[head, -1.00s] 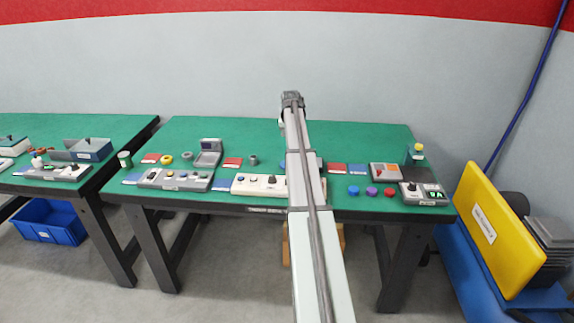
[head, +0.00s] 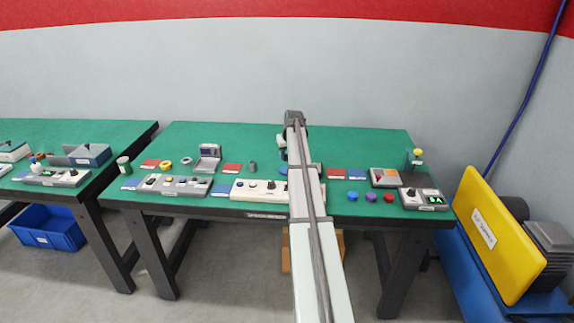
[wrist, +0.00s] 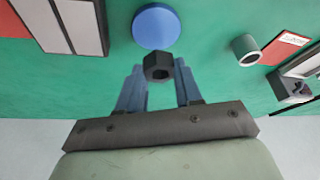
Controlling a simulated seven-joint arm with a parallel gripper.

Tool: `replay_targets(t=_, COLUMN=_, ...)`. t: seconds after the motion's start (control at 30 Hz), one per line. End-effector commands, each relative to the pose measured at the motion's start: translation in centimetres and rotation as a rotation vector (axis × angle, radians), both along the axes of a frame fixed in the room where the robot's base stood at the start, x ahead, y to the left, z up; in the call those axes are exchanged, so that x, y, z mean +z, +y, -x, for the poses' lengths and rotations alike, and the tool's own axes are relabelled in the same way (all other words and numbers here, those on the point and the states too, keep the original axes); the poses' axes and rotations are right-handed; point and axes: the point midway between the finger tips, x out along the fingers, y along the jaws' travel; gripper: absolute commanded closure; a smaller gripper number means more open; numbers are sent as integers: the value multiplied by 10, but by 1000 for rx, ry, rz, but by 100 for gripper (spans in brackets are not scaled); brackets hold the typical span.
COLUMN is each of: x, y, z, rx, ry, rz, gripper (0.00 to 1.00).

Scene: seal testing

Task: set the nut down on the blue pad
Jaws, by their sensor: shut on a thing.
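A dark hexagonal nut (wrist: 158,67) is in my gripper (wrist: 159,76), whose two blue-grey fingers are shut on it in the wrist view. A round blue pad (wrist: 156,26) lies on the green table just beyond the nut in the wrist view. The nut appears above the table, apart from the pad. In the head view, only the left part of the blue pad (head: 283,171) shows beside my arm.
A grey hollow cylinder (wrist: 246,48) and a red mat (wrist: 285,47) lie to the right in the wrist view. A white-and-grey box (wrist: 75,25) is at the left. In the head view, a white control panel (head: 250,190) sits by the front edge. The table's back is clear.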

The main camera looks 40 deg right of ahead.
Motion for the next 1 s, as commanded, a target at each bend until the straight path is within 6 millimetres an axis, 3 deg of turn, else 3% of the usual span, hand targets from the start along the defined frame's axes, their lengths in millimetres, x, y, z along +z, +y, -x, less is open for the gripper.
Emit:
replay_targets(t=0.47, x=-47, y=0, z=0, rx=-1, ry=0, rz=0, gripper=98)
replay_targets(t=0.87, x=-51, y=0, z=0, rx=-1, ry=-1, rz=0, gripper=98)
replay_targets(t=0.9, x=-51, y=0, z=0, rx=-1, ry=-1, rz=1, gripper=64)
replay_targets(t=1.0, x=-51, y=0, z=0, rx=-1, ry=-1, rz=1, gripper=55)
